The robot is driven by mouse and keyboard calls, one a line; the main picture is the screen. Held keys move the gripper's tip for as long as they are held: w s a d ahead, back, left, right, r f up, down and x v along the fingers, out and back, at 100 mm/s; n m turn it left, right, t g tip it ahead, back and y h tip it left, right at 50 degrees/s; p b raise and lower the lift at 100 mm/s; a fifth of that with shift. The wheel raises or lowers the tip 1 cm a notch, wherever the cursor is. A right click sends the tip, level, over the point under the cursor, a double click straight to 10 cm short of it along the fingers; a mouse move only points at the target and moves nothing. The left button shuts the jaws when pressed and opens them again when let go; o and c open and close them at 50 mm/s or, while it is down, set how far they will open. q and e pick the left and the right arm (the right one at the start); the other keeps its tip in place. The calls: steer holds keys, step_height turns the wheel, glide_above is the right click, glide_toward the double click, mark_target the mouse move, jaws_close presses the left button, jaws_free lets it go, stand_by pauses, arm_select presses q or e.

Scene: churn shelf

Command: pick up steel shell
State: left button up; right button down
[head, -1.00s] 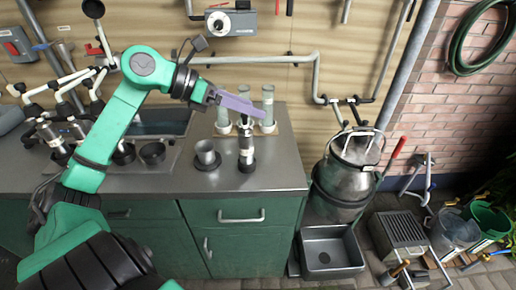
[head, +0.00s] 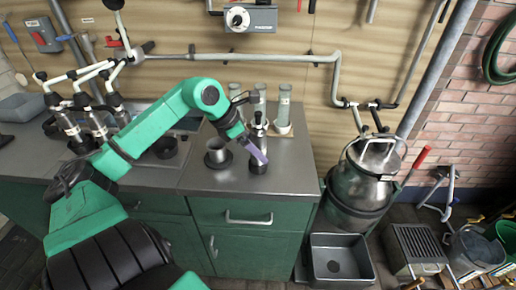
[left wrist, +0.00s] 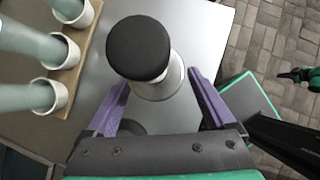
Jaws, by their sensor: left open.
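In the left wrist view the shell (left wrist: 160,88) shows with a round black end (left wrist: 139,48) towards the camera. The open purple fingers of my left gripper (left wrist: 158,82) lie on either side of it, with nothing visibly gripped. I cannot tell whether they touch it.
A steel cup (head: 216,150) stands close on the left. A wooden rack (head: 283,130) with several glass tubes is just behind. The counter (head: 290,175) is clear to the right. A milk churn (head: 362,180) stands on the floor beyond its right end.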

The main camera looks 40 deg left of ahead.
arm_select(q)
steer(key=shift+w+d+f, duration=0.2)
steer(key=shift+w+f, duration=0.2)
steer(key=shift+f, duration=0.2)
steer(key=shift+r, duration=0.1)
jaws_close()
